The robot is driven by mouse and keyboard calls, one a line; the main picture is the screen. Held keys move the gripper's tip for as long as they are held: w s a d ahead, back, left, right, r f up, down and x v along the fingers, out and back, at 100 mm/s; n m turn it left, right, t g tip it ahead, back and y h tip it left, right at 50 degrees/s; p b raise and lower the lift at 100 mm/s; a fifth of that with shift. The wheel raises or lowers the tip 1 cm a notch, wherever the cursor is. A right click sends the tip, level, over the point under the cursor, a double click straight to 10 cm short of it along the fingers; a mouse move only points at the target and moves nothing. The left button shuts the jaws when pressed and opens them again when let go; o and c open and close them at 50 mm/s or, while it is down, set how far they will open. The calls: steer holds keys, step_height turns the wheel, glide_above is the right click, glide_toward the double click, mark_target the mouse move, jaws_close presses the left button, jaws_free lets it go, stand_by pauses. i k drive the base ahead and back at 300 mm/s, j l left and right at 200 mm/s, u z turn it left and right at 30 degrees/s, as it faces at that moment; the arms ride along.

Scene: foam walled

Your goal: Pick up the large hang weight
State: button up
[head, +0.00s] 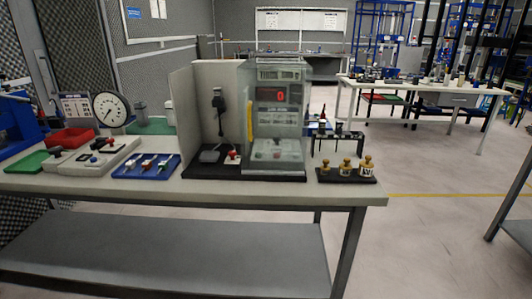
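Three brass weights with knobbed tops stand in a row on a black tray (350,180) near the right end of the workbench. The right one (367,167) looks the tallest and is likely the large hang weight. The middle weight (346,169) is a little shorter, and the left weight (325,171) looks the smallest. White labels show on the middle and right ones, too small to read. They stand upright and apart, with nothing in front of them. My gripper is not in view.
A clear-fronted tester (278,120) with a red display stands left of the weights. A small black rack (338,143) is behind them. A blue tray (148,166), a dial gauge (111,109) and a red bin (68,138) are farther left. Open floor (430,230) lies to the right.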

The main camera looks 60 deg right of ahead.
mark_target(366, 168)
steer(key=k+l+u, duration=0.1)
steer(key=k+l, duration=0.3)
steer(key=k+l+u, duration=0.15)
steer(key=k+l, duration=0.3)
steer(key=k+l+u, duration=0.1)
steer(key=k+l, duration=0.2)
steer(key=k, duration=0.15)
steer(key=k+l+u, duration=0.15)
steer(key=k+l, duration=0.2)
steer(key=k+l+u, duration=0.1)
steer(key=k+l, duration=0.15)
steer(key=k, duration=0.35)
